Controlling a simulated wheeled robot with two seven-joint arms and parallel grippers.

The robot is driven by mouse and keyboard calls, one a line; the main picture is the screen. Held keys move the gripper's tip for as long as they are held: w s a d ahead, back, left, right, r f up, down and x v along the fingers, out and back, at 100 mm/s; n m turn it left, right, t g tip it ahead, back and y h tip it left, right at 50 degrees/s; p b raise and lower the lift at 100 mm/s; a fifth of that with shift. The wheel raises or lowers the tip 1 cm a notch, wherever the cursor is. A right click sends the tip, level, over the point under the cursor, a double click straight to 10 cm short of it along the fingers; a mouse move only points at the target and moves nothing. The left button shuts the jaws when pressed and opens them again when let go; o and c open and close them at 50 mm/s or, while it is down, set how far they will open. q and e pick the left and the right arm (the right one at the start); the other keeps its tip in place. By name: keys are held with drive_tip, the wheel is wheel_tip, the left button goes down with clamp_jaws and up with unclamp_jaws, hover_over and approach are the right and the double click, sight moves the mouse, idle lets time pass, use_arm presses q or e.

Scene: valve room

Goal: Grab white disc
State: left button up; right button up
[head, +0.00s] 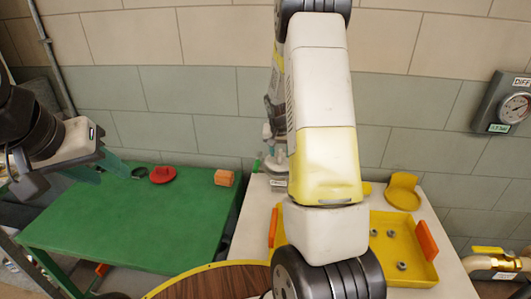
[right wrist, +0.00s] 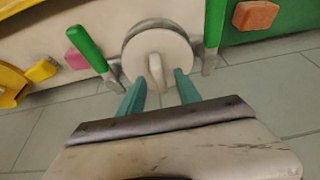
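The white disc (right wrist: 172,42) is in the upper middle of the right wrist view, with a raised pale tab (right wrist: 156,72) at its centre. My right gripper (right wrist: 160,76) is open, its two teal fingers pointing at the disc with the tab between them. I cannot tell whether the fingers touch the tab or disc. In the head view my right arm covers the middle, and I cannot make out the disc clearly. My left gripper (head: 101,170) is open and empty at the left, in front of the green table.
The green table (head: 130,225) holds a red disc (head: 163,174) and an orange block (head: 224,178). A yellow tray (head: 408,266) with nuts stands on the white table (head: 443,270). Green levers (right wrist: 88,48) flank the white disc. A gauge (head: 515,108) hangs at right.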

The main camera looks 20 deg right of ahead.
clamp_jaws()
drive_tip(key=shift+r, duration=0.1)
idle(1.2)
